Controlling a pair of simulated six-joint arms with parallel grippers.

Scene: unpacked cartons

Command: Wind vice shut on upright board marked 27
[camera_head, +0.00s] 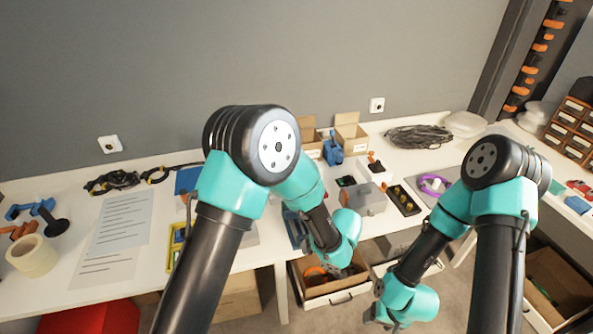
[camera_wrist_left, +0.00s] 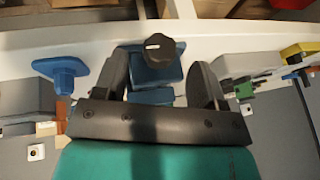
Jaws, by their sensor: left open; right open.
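A blue vice (camera_wrist_left: 150,70) with a black ridged knob (camera_wrist_left: 160,47) lies between the two dark fingers of my left gripper (camera_wrist_left: 162,82) in the left wrist view. The fingers are apart, one to each side of it; contact cannot be told. In the head view blue parts, probably the vice (camera_head: 294,226), show at the table's front edge, partly hidden by my left arm. A small green piece (camera_wrist_left: 245,90) lies right of the fingers; I cannot read a 27 on any board. My right gripper (camera_head: 378,317) is open and low, in front of the table.
The white table (camera_head: 255,270) carries a grey box (camera_head: 362,198), a black tray (camera_head: 404,200), a blue device (camera_head: 333,152) and small cartons (camera_head: 350,132). Paper sheets (camera_head: 118,235) and a tape roll (camera_head: 33,256) lie left.

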